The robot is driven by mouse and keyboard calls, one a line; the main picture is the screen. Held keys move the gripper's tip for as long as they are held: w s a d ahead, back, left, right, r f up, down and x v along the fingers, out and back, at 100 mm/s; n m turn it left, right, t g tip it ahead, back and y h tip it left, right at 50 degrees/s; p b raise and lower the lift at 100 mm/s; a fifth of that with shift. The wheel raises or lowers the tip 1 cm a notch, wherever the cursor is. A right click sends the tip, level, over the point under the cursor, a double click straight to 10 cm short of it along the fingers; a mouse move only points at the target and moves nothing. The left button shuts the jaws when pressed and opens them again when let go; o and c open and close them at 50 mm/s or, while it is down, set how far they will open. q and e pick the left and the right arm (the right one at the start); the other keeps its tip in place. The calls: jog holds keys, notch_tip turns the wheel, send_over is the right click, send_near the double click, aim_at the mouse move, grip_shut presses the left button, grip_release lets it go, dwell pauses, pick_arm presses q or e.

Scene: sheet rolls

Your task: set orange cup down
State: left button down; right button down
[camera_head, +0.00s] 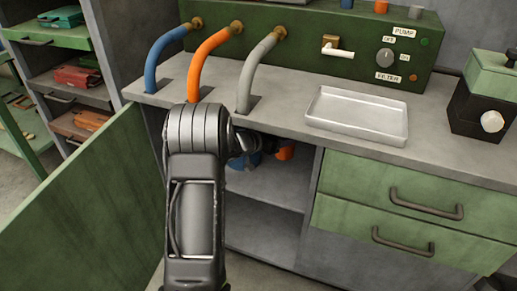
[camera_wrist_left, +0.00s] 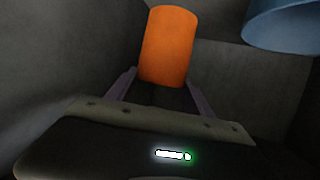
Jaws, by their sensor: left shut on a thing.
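The orange cup (camera_wrist_left: 166,45) stands out between the fingers of my left gripper (camera_wrist_left: 160,82) in the left wrist view, and the gripper is shut on it. In the head view a bit of the orange cup (camera_head: 286,150) shows under the counter, in the open cabinet. My left arm and wrist hide most of the gripper there. Whether the cup touches a surface cannot be told. My right gripper is not in view.
A blue round object (camera_wrist_left: 283,26) is near the orange cup, at the upper right of the wrist view. The cabinet has a grey inner shelf (camera_head: 262,188) and an open green door (camera_head: 85,200) at left. The counter edge (camera_head: 290,128) lies above.

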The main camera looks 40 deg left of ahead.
aim_at(281, 157)
pick_arm(q)
jog(key=shift+f+b, duration=1.2)
jog(key=shift+f, duration=1.85)
notch_tip(281, 157, down, 4)
jog(key=shift+r+b, duration=0.1)
jog(key=shift+b, duration=0.7)
jog(key=shift+c, duration=2)
grip_release()
jog(key=shift+s, duration=0.1)
jog(key=p+v, duration=0.3)
jog(key=v, duration=0.8)
jog(key=shift+s+r, duration=0.2)
jog(key=shift+s, duration=0.2)
